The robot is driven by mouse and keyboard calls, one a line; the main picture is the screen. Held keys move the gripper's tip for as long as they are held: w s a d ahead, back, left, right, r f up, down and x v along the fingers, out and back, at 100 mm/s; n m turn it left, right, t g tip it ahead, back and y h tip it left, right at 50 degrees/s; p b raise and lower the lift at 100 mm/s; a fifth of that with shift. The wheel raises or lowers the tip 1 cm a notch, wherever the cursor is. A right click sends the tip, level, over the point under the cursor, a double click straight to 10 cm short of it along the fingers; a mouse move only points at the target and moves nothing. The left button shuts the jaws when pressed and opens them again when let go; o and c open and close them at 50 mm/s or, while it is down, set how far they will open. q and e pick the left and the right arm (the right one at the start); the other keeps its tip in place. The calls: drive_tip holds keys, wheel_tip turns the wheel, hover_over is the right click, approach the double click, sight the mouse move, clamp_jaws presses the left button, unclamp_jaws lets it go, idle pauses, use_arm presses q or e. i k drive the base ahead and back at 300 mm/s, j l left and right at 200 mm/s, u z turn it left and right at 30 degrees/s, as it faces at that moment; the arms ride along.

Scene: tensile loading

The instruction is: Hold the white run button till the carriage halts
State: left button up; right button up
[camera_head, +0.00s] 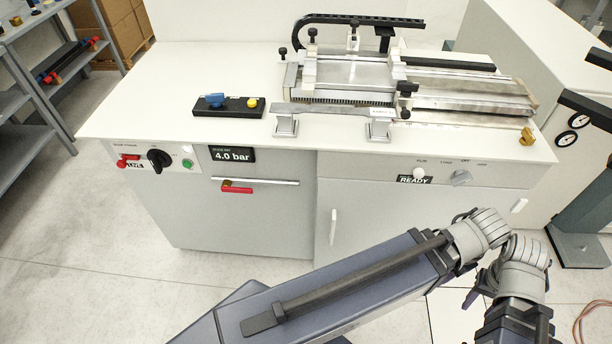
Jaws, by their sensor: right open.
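The white run button (419,173) is a small round knob on the machine's front panel, above the dark READY display (414,180). The metal carriage (345,72) is on the bed on top of the bench. My right arm reaches in from the bottom and folds down at the lower right. Its gripper (513,322) is open, at the bottom edge, well below and right of the button and apart from it. Its fingertips do not show clearly. My left gripper is not in view.
A grey knob (461,178) is just right of the button. The bench (175,85) also carries a black box (232,107) with blue and yellow controls. A black dial (158,158) and a 4.0 bar display (233,155) are at the left. A door handle (333,226) sticks out below.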

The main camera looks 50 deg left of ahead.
sight(418, 173)
drive_tip(key=u, duration=1.4)
drive_tip(key=k, duration=1.05)
drive_tip(key=u, duration=0.05)
